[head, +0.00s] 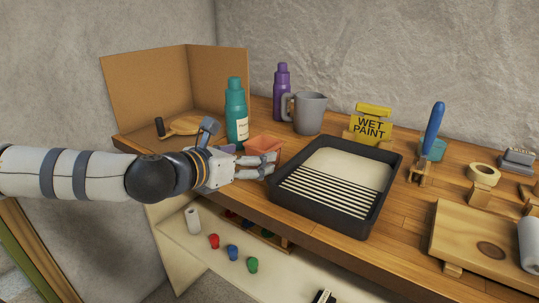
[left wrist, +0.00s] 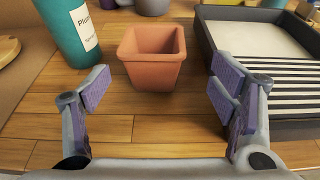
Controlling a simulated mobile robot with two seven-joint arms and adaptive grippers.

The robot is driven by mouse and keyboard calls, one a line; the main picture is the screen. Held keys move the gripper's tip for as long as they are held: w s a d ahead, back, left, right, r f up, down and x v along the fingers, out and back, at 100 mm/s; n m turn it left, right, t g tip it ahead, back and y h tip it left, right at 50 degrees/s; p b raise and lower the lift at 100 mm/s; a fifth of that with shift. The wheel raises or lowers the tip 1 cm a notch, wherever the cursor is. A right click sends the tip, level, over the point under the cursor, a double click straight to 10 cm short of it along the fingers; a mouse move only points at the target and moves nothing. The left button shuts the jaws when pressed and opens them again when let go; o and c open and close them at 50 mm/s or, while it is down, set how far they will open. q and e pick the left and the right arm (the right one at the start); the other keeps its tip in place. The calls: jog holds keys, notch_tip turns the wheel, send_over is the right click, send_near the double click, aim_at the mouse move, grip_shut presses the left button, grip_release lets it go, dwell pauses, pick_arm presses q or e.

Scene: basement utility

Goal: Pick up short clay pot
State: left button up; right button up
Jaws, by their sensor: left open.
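The short clay pot (left wrist: 152,62) is a square terracotta pot that stands upright on the wooden bench. In the left wrist view it is ahead of my left gripper (left wrist: 160,100), centred between the two fingers and apart from both. My left gripper is open and empty. In the head view the clay pot (head: 263,145) shows just past my left gripper (head: 264,167), which partly covers it. My right gripper is not in view.
A teal bottle (head: 236,112) stands close to the pot, left of it in both views. A black paint tray (head: 345,210) lies right of my left gripper. Behind are a purple bottle (head: 282,95) and a grey mug (head: 309,113). A cardboard screen (head: 145,88) stands at the left.

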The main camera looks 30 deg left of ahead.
aim_at(257, 150)
pick_arm(q)
jog(key=x, duration=0.2)
jog(key=b+x, duration=0.1)
jog(key=x, duration=0.4)
jog(key=shift+a+f, duration=0.1)
jog(key=shift+a, duration=0.25)
jog(key=shift+w, duration=0.2)
jog(key=shift+s+r, duration=0.1)
jog(key=shift+r, duration=0.2)
jog(key=shift+c, duration=0.3)
jog(key=c, duration=1.3)
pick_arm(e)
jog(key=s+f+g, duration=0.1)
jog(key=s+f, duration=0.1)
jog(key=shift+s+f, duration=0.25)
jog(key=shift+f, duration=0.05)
